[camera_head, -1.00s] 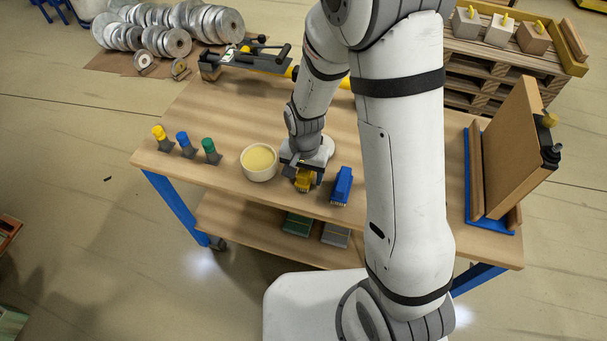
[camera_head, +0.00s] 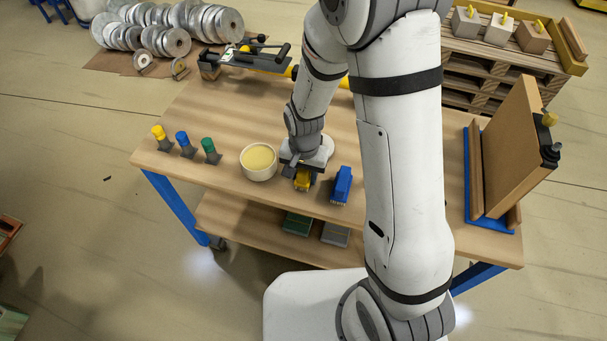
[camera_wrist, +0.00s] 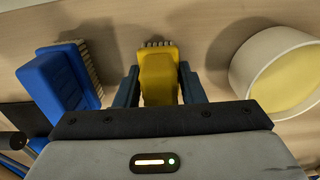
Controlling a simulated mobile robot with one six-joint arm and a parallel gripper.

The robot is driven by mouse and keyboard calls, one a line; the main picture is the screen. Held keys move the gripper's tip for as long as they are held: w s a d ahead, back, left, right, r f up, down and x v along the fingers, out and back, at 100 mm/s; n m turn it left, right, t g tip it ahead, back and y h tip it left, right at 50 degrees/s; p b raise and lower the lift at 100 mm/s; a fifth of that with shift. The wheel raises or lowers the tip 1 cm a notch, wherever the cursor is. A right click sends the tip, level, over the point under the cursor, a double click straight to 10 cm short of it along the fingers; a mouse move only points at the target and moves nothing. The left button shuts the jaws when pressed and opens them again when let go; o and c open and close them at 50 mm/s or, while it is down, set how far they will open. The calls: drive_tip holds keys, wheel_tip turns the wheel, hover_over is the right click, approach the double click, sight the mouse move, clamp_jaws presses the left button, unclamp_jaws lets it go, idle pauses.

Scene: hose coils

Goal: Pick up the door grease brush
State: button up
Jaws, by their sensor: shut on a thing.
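My gripper (camera_wrist: 158,88) is shut on a yellow brush (camera_wrist: 158,78), one finger on each side of it. In the head view the yellow brush (camera_head: 302,180) shows under my wrist, near the front edge of the workbench (camera_head: 400,215). I cannot tell whether it touches the bench top or hangs just above it. A blue brush (camera_head: 342,185) rests on the bench to its right, apart from it. In the wrist view the blue brush (camera_wrist: 55,75) is on the left.
A round pale bowl (camera_head: 258,174) with yellow grease stands close left of the held brush. Three small holders with yellow, blue and green tops (camera_head: 186,146) stand farther left. A brown panel (camera_head: 515,150) stands in a blue frame at right.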

wheel_tip(320, 180, up, 10)
drive_tip(key=shift+r, duration=0.1)
idle(0.4)
drive_tip(key=o, duration=0.4)
drive_tip(key=shift+c, duration=1.3)
